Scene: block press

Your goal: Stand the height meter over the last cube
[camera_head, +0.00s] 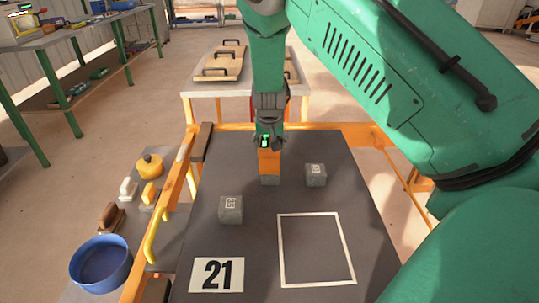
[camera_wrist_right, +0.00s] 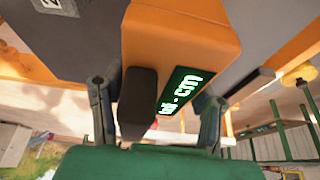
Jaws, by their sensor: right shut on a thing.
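The orange height meter (camera_head: 269,163) is upright at the far middle of the dark table top, in my right gripper (camera_head: 268,140). It also shows large in the right wrist view (camera_wrist_right: 180,32), with a lit green display whose text is partly hidden. The wrist view shows my right gripper's fingers (camera_wrist_right: 157,108) on both sides of it. A second grey cube (camera_head: 231,209) sits nearer, at left, and a third (camera_head: 316,174) sits to the right. My left gripper is out of view.
A white square outline (camera_head: 281,250) is bare on the near table top (camera_head: 330,208). A card reading 21 (camera_head: 217,274) lies to its left. A blue bowl (camera_head: 101,262) and small tools stand on a side surface at left. An orange frame (camera_head: 345,127) edges the table.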

